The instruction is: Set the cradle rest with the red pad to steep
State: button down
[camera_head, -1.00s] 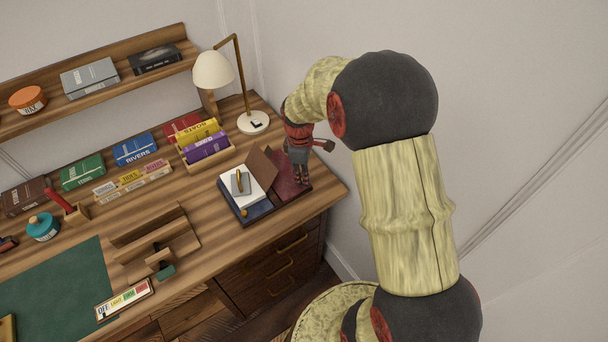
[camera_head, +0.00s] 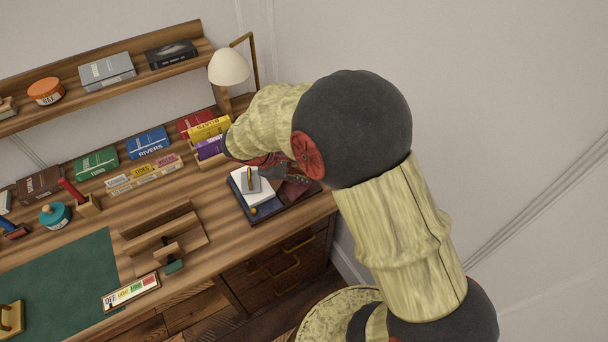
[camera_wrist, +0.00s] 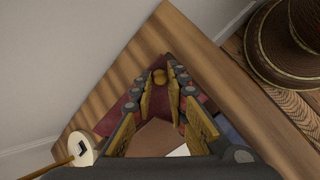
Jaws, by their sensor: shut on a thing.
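In the head view my gripper (camera_head: 288,177) and arm hide much of the red side. The rest's angle cannot be told.
A lamp (camera_head: 229,67) and a book holder with yellow and purple books (camera_head: 209,148) stand behind. A wooden stand (camera_head: 163,236) and a colour-marked strip (camera_head: 131,291) are left. The desk between is clear.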

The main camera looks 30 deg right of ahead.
dwell(0.4)
jog(key=c, duration=1.7)
grip_release()
jog(key=shift+a, duration=0.1)
jog(key=shift+c, duration=0.2)
jog(key=v, duration=1.2)
